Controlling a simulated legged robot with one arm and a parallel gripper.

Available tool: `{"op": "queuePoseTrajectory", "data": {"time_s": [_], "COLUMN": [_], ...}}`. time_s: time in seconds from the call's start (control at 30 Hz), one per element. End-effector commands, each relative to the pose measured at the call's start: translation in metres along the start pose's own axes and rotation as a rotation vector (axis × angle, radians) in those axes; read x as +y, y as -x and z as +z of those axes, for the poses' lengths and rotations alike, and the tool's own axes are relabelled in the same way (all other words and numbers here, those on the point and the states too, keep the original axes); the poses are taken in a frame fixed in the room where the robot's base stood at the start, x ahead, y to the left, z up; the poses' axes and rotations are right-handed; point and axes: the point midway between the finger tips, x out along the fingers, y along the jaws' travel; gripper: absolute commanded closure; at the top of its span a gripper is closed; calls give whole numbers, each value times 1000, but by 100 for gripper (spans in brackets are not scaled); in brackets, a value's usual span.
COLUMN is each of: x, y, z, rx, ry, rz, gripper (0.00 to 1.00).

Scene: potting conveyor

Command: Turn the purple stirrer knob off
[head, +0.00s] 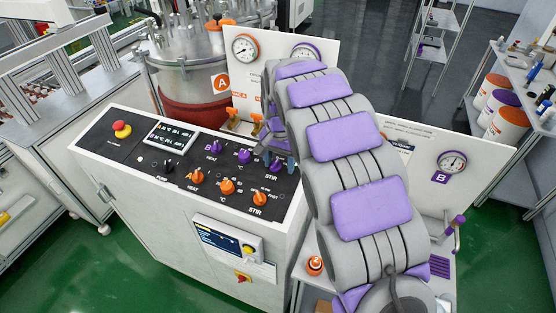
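The control panel (150,172) has a dark sloped top with a purple row of knobs and an orange row. The purple stirrer knob (276,164) is at the right end of the purple row, above a STIR label, and is partly covered by my gripper. Its pointer direction cannot be read. My gripper (279,151) is at this knob, at the panel's right edge. Its fingers are small and mostly hidden by my arm, so I cannot tell whether they are open or touch the knob.
Purple heat (217,146) and temperature (245,157) knobs sit to the left. Orange knobs (227,186) are below. A red emergency button (121,129) and a display (170,133) are at the panel's left. A metal vessel (187,75) stands behind. Green floor is open in front.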

Motion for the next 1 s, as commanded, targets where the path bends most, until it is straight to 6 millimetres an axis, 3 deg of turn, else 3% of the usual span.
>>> {"op": "queuePoseTrajectory", "data": {"time_s": [0.07, 0.5, 1.0], "x": [-3, -5, -6], "y": [0, 4, 7], "z": [0, 2, 2], "rx": [4, 8, 15], "ry": [0, 2, 3], "rz": [5, -2, -6], "gripper": [52, 94, 94]}}
